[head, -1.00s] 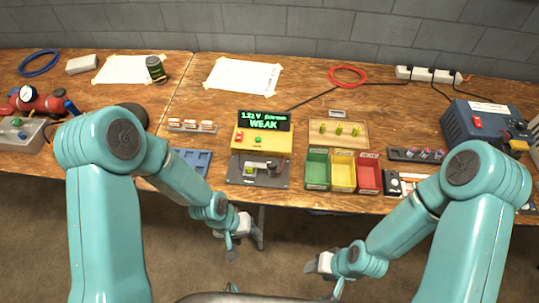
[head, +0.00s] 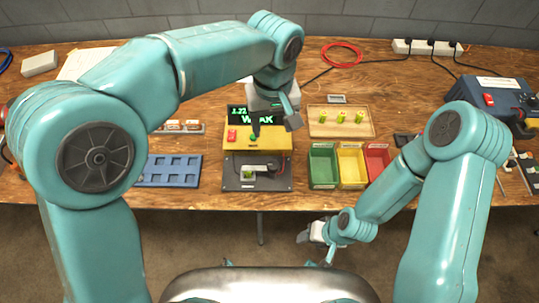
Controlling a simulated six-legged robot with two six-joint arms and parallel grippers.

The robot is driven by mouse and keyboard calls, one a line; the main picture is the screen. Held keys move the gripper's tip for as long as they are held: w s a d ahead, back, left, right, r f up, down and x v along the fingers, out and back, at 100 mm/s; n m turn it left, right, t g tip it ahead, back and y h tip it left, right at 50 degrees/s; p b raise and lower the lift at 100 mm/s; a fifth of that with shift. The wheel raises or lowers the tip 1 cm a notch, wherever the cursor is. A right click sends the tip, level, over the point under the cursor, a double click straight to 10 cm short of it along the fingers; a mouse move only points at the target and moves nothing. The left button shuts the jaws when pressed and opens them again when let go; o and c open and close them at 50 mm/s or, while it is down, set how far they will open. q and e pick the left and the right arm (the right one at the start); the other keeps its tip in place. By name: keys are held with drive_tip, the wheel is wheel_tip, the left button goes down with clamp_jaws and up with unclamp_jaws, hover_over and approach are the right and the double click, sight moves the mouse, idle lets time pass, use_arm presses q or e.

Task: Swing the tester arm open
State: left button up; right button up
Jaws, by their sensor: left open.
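The yellow battery tester (head: 275,140) stands at the middle of the table's front. Its display (head: 238,114) is partly hidden by my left arm and gripper. Its dark base plate (head: 238,160) carries the tester arm (head: 262,168), a small grey and dark piece lying across it. A small green battery-like piece (head: 248,175) shows at its left end. My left gripper (head: 273,122) is open and empty, pointing down over the display and the top of the yellow housing, behind the tester arm. My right gripper (head: 315,251) looks open and empty, in front of the table edge.
Green (head: 322,146), yellow (head: 352,146) and red (head: 379,160) bins stand right of the tester. A wooden tray (head: 320,128) with green batteries lies behind them. A blue tray (head: 165,180) lies left. A blue device (head: 490,100) stands at the right.

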sight(273, 164)
use_arm(q)
drive_tip(key=f, duration=1.4)
drive_tip(key=shift+s+d+f, duration=0.2)
drive_tip(key=shift+s+f, duration=0.2)
drive_tip(key=shift+w+f, duration=0.1)
drive_tip(key=shift+f, duration=0.2)
clamp_jaws()
